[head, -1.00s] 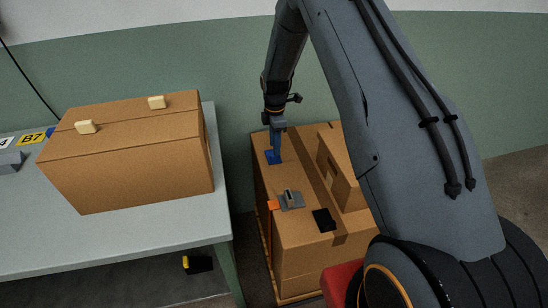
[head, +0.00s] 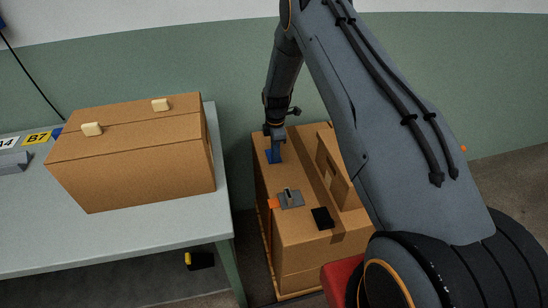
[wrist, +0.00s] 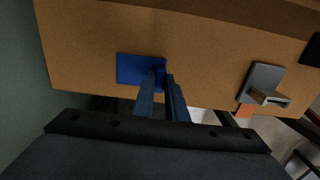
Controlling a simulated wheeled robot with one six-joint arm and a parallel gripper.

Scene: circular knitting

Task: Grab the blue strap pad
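The blue strap pad (head: 272,157) lies flat on top of a large carton (head: 288,250), near its far left corner. In the wrist view the pad (wrist: 132,69) is a dark blue rectangle with what looks like a small raised part at its right side. My gripper (head: 275,147) points down over the pad. In the wrist view its two blue fingers (wrist: 162,78) reach the pad's right part with a narrow gap between them. The raised part is partly hidden by the fingertips, so I cannot tell whether they are clamped on it.
A grey pad with an upright tab (head: 291,199), an orange tag (head: 273,203) and a black pad (head: 323,219) are on the same carton. A table (head: 150,244) with a big carton (head: 135,170) is left.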

